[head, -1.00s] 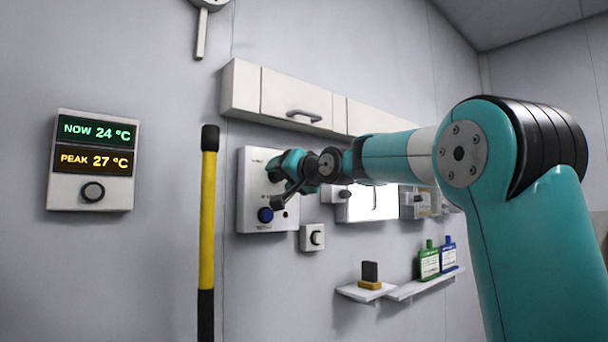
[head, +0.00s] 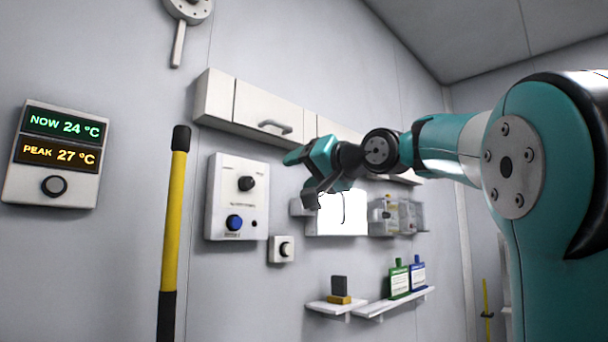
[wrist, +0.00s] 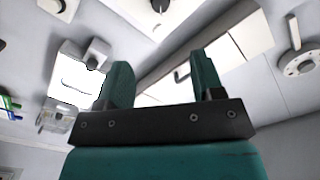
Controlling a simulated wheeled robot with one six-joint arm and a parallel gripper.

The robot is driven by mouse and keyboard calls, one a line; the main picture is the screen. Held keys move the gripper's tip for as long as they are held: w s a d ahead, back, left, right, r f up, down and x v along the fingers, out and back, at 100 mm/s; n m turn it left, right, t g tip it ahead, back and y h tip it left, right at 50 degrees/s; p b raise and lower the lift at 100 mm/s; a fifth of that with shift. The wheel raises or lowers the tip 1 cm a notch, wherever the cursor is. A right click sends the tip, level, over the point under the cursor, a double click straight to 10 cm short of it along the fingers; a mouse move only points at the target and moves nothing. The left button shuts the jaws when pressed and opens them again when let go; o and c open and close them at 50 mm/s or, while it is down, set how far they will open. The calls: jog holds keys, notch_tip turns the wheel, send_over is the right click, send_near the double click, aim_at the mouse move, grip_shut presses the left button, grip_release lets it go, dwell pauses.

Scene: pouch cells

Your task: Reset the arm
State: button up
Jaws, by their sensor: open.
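My gripper (head: 312,197) is in the middle of the head view, in front of the wall and below the white cabinet. Its arm reaches in from the right. In the wrist view its two teal fingers (wrist: 163,85) stand apart with nothing between them. The white control panel (head: 238,200) with a black knob and a blue button is on the wall, left of my gripper and apart from it. A bright white panel (head: 345,214) is behind and just below the gripper, which hides part of it.
The white cabinet (head: 262,108) runs along the wall above. A yellow and black pole (head: 174,220) stands at left, near a temperature display (head: 55,155). A small shelf (head: 400,304) holds green and blue pouches. A small knob box (head: 282,249) is below the control panel.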

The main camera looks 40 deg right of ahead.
jog(key=shift+f, duration=0.1)
dwell(0.4)
jog(key=a+f+n+g+y, duration=0.25)
jog(key=a+f+g, duration=0.25)
jog(key=a+f, duration=0.55)
jog(key=a+f+n+g+y, duration=0.2)
jog(key=a+f+n+g, duration=0.2)
jog(key=a+f, duration=0.7)
jog(key=s+a+f+n+g, duration=0.2)
jog(key=s+f+n+g, duration=0.2)
jog(key=s+f, duration=0.5)
jog(key=s+a+f+n+g, duration=0.3)
jog(key=s+f+g, duration=0.2)
jog(key=s+f, duration=0.5)
jog(key=shift+a+f+n+h, duration=0.2)
jog(key=shift+f+n+h, duration=0.2)
jog(key=shift+f, duration=0.25)
